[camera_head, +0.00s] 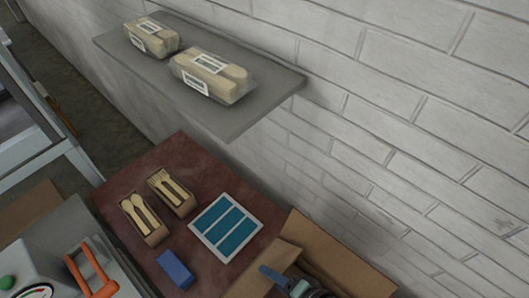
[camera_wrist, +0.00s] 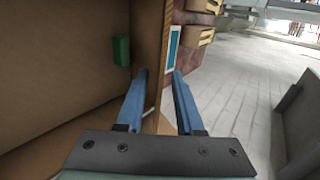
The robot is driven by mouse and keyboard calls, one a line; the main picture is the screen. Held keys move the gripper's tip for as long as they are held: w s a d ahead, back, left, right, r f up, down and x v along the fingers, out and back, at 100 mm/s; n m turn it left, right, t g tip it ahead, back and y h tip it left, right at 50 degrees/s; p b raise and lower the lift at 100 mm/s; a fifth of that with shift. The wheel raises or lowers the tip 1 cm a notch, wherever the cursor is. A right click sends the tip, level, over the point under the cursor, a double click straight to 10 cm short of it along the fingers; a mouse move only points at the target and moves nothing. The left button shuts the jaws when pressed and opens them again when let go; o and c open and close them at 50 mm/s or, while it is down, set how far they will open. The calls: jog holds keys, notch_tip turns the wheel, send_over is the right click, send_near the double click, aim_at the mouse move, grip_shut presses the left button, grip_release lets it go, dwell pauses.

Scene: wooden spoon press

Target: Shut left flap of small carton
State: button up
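The small carton (camera_head: 335,255) stands open at the bottom right of the head view, partly cut off by the frame. Its left flap (camera_head: 258,280) shows beside my gripper. In the wrist view the carton's brown inside (camera_wrist: 60,70) fills the left side, with a green block (camera_wrist: 121,50) against it. My gripper (camera_wrist: 159,73) has its two blue fingers apart, and a cardboard panel edge lies between or just beyond them. I cannot tell whether they touch it. In the head view my gripper (camera_head: 281,279) is low at the carton, mostly hidden.
A white-framed tray with teal panels (camera_head: 253,211), a blue block (camera_head: 175,269) and two small boxes of wooden cutlery (camera_head: 146,222) (camera_head: 171,193) lie on the dark red table (camera_head: 125,185). A grey shelf (camera_head: 245,117) with wrapped packs juts from the brick wall. An orange handle (camera_head: 92,272) stands left.

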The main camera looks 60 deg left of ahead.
aim_at(252, 264)
jog(key=shift+x, duration=1.75)
grip_shut()
jog(key=shift+d, duration=0.1)
